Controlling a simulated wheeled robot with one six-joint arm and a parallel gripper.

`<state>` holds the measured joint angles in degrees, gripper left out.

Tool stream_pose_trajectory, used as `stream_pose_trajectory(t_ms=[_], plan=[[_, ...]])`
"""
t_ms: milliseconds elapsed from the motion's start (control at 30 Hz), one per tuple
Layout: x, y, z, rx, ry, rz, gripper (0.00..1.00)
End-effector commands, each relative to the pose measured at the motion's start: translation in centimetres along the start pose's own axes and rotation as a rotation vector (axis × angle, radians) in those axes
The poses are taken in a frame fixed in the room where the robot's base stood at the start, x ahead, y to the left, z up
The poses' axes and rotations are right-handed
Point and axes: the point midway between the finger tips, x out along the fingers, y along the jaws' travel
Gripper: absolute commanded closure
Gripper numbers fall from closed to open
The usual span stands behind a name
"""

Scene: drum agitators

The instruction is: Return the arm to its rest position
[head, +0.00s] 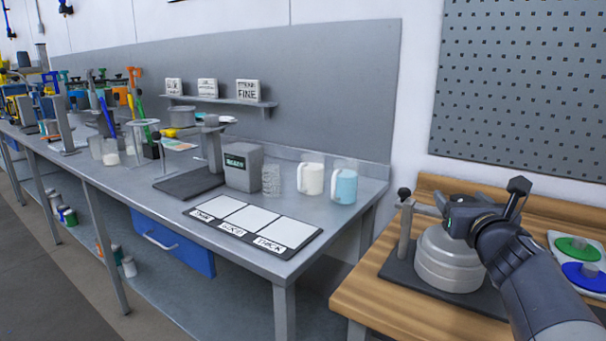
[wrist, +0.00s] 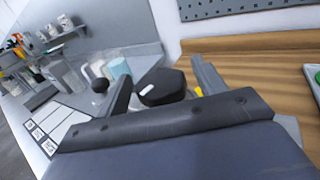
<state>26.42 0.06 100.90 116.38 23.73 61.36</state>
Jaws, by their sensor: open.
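I cannot tell whether the fingers touch anything. My arm hides part of the drum's right side.
A wooden bench (head: 378,302) holds the drum and, at right, green and blue discs (head: 577,249). A pegboard (head: 525,85) hangs behind.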

Motion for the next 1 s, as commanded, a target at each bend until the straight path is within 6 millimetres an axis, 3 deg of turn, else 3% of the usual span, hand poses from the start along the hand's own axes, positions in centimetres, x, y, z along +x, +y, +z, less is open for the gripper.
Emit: stream_pose_trajectory(t_ms=[500,1000], plan=[[0.01,0.06,-0.42,0.0,0.001,-0.178,0.34],[0.01,-0.04,-0.08,0.0,0.004,-0.221,0.34]])
